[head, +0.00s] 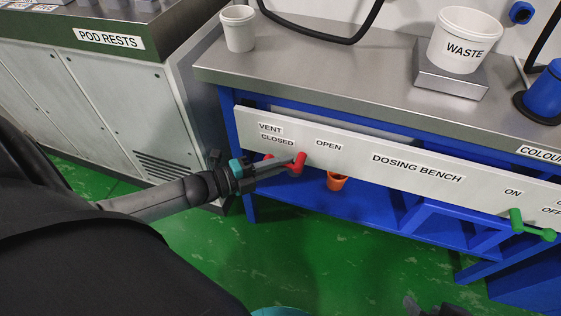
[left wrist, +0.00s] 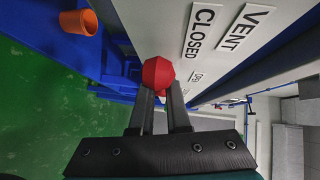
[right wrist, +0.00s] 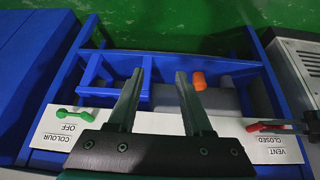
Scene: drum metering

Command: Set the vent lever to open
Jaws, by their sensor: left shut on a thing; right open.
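The red vent lever (head: 299,161) is on the pale front panel of the dosing bench, below the CLOSED and OPEN labels. Its red end in the head view lies between the two labels; its exact setting is hard to tell because my gripper covers part of it. My left gripper (head: 282,163) is shut on the lever. In the left wrist view the lever's red knob (left wrist: 158,74) sits at the fingertips. The lever also shows in the right wrist view (right wrist: 262,127). My right gripper (right wrist: 159,76) is open and empty, apart from the panel.
A green lever (head: 530,228) is on the panel's right, by ON and OFF. An orange cup (head: 337,181) stands on the blue lower shelf. A white WASTE tub (head: 464,42) and white cup (head: 238,28) stand on the bench top. Green floor is clear in front.

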